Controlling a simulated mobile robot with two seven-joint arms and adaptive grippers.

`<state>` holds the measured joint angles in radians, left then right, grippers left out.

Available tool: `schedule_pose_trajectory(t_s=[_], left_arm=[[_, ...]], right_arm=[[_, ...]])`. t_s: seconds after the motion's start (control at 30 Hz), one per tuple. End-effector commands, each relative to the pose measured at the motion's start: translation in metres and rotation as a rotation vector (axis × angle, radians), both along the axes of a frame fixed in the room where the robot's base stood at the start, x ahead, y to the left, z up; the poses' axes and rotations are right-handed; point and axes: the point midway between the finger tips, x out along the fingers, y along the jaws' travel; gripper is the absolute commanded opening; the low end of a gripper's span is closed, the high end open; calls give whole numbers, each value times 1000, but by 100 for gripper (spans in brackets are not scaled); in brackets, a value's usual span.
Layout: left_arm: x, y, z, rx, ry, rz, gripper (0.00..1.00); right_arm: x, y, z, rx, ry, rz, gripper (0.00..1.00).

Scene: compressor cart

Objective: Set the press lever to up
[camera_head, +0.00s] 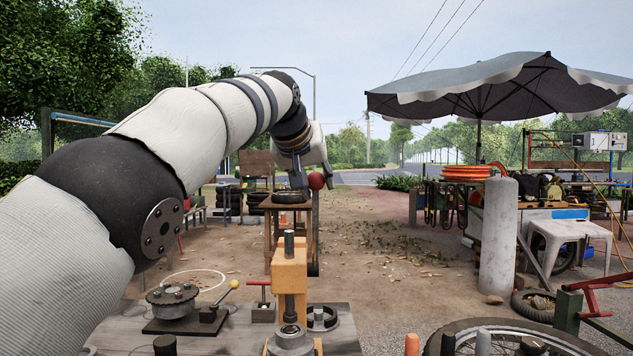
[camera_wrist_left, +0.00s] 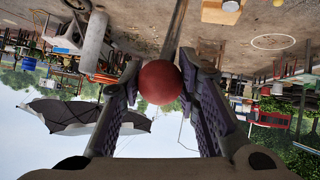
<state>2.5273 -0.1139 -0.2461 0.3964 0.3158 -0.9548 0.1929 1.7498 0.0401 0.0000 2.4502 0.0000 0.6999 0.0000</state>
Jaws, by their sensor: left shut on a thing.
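The press (camera_head: 289,272) is an orange upright with a dark vertical screw, standing on the bench (camera_head: 120,335) at the bottom middle of the head view. Its lever (camera_head: 315,230) is a dark rod at the press's right side, rising to a red ball knob (camera_head: 316,181) above the press top. The rod's exact tilt is hard to tell. My left gripper (camera_head: 305,178) is at the knob, partly hidden behind its own wrist. In the left wrist view, which is upside down, its fingers are shut on the red ball (camera_wrist_left: 159,82). My right gripper is in neither view.
On the bench, a round flanged part (camera_head: 172,300), a yellow-knobbed lever (camera_head: 235,284) and a red-handled tool (camera_head: 260,286) stand left of the press. A wheel (camera_head: 500,340) lies at the front right. A small wooden table (camera_head: 288,205) stands behind the press.

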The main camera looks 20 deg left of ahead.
Motion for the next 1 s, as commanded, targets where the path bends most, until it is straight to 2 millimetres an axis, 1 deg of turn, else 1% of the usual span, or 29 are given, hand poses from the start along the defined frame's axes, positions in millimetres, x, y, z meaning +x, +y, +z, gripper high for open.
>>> schedule_pose_trajectory(t_s=[0.1,0.13,0.17,0.2,0.47,0.57,0.67,0.77,0.8,0.9,1.0], left_arm=[[1,1,2,-1,-7,1,0],[1,1,2,-1,-7,1,34],[0,1,2,-1,-7,1,41],[0,1,2,-1,-7,1,50],[0,0,1,0,-4,1,50],[-2,1,4,0,-4,1,50],[-11,1,11,-1,-5,2,50],[-24,1,19,0,-5,1,50],[-32,2,26,0,-8,1,50],[-48,3,36,-1,-6,1,50],[-58,3,42,-1,-5,1,50]], right_arm=[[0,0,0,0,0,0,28],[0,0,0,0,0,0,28],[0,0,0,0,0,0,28],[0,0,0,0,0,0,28],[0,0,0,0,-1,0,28],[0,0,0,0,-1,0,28],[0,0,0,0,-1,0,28],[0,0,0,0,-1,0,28],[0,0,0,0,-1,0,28],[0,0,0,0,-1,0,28],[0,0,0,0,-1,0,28]])
